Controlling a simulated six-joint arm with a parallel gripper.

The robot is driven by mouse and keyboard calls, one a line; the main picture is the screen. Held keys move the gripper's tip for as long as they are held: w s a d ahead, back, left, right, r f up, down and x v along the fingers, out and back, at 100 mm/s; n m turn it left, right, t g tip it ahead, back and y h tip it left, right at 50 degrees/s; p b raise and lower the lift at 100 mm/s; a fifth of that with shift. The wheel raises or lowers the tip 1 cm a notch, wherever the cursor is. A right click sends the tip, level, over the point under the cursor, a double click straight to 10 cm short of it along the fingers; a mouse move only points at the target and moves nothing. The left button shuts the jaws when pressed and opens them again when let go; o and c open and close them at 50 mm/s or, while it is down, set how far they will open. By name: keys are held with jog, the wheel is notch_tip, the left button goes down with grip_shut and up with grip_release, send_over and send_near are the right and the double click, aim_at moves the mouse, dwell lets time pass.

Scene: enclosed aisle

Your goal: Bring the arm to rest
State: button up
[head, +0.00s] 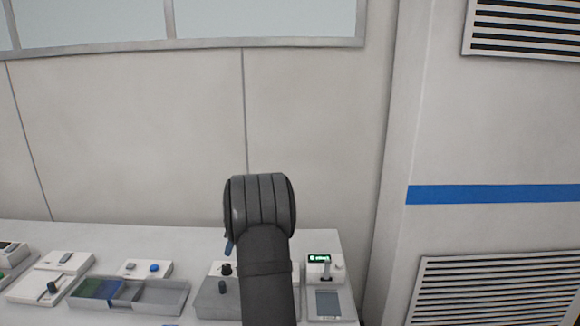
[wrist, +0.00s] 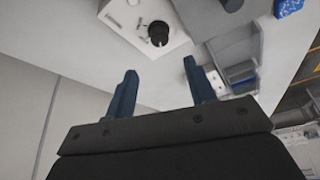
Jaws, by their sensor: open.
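My arm rises in the head view in front of the bench, bent at a dark rounded joint that hides part of the bench. My gripper (wrist: 160,80) shows in the wrist view with two dark blue fingers spread apart and nothing between them. In the head view only a bit of a blue finger (head: 229,247) shows at the left of the arm. Beyond the fingertips in the wrist view is a white box (wrist: 118,18) with a black knob (wrist: 158,33). The fingers appear apart from it.
The white bench (head: 190,238) carries a grey divided tray (head: 165,297), a box with a blue button (head: 154,267), and a device with a lit green display (head: 319,259). A wall stands behind, and a vented panel (head: 495,290) is at the right.

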aim_at(226, 266)
jog(key=x, duration=1)
jog(key=shift+a+f, duration=0.15)
jog(key=shift+a, duration=0.05)
